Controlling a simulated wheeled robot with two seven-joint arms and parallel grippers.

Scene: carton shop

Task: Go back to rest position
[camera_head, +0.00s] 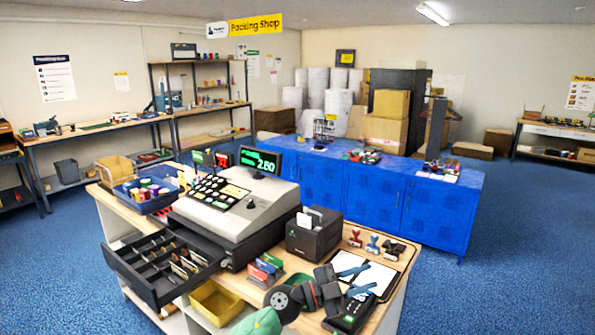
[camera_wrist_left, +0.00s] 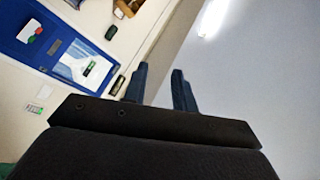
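My left gripper (camera_head: 364,279) shows over the right part of the wooden counter (camera_head: 285,328), its two blue fingers pointing right, over a clipboard with white paper (camera_head: 377,276). The fingers are apart with nothing between them. In the left wrist view the same gripper (camera_wrist_left: 160,80) has its two fingers apart and empty, against the wall and ceiling. Whether it touches the clipboard cannot be told from the head view. My right gripper is not in view.
A cash register (camera_head: 235,205) with an open coin drawer (camera_head: 150,285) stands on the counter's left. A black printer (camera_head: 314,235), stamps (camera_head: 372,244) and a card terminal (camera_head: 350,314) are close to the gripper. A blue cabinet (camera_head: 440,212) stands behind. Blue floor is free at right.

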